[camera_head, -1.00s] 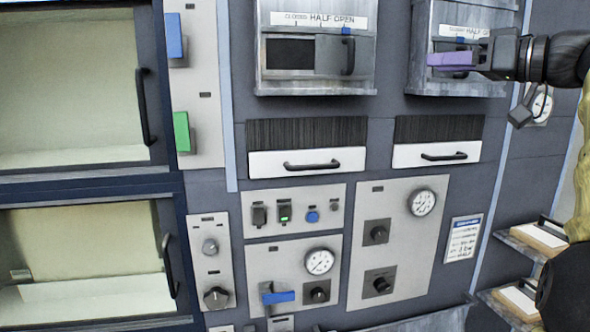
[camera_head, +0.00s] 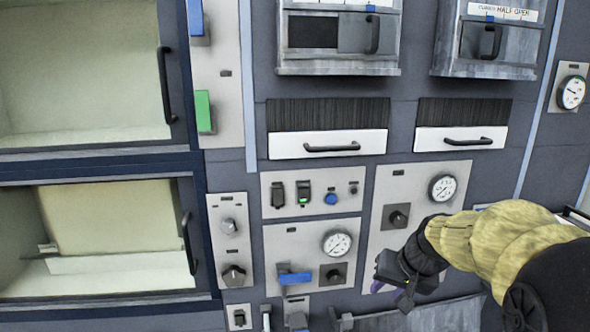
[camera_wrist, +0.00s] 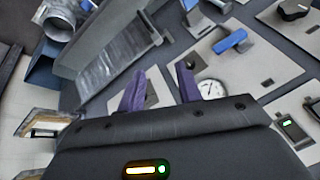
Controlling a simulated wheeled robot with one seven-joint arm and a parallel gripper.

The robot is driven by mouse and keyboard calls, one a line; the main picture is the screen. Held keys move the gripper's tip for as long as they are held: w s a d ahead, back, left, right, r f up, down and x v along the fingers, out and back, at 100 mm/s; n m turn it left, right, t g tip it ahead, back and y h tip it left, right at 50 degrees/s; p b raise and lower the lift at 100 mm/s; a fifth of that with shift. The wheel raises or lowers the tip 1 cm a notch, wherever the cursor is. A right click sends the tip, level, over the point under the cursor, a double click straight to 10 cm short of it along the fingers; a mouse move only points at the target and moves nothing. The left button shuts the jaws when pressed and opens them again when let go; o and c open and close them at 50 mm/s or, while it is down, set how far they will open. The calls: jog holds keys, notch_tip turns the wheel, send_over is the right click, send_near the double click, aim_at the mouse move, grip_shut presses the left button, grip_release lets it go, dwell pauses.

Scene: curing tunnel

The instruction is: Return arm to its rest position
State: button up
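My gripper (camera_head: 380,286) is in the lower right of the head view, low in front of the control panel. My yellow-sleeved arm reaches in from the right edge. In the wrist view my gripper (camera_wrist: 161,90) shows two purple fingers spread apart with nothing between them. A pressure gauge shows just beyond the right finger. The gripper hides part of the lower right panel (camera_head: 395,176).
A blue lever (camera_head: 294,278) and a gauge (camera_head: 337,243) are left of my gripper. Two white drawers (camera_head: 328,144) and sliding hatches (camera_head: 340,60) are above. Two chambers with handled doors are at the left. A metal chute (camera_wrist: 105,55) shows in the wrist view.

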jog(key=s+a+f+n+g+h, duration=0.2)
jog(key=s+a+f, duration=0.2)
jog(key=s+f, duration=0.8)
jog(key=s, duration=0.2)
jog(key=shift+s+f+n, duration=0.3)
jog(key=shift+f+n, duration=0.1)
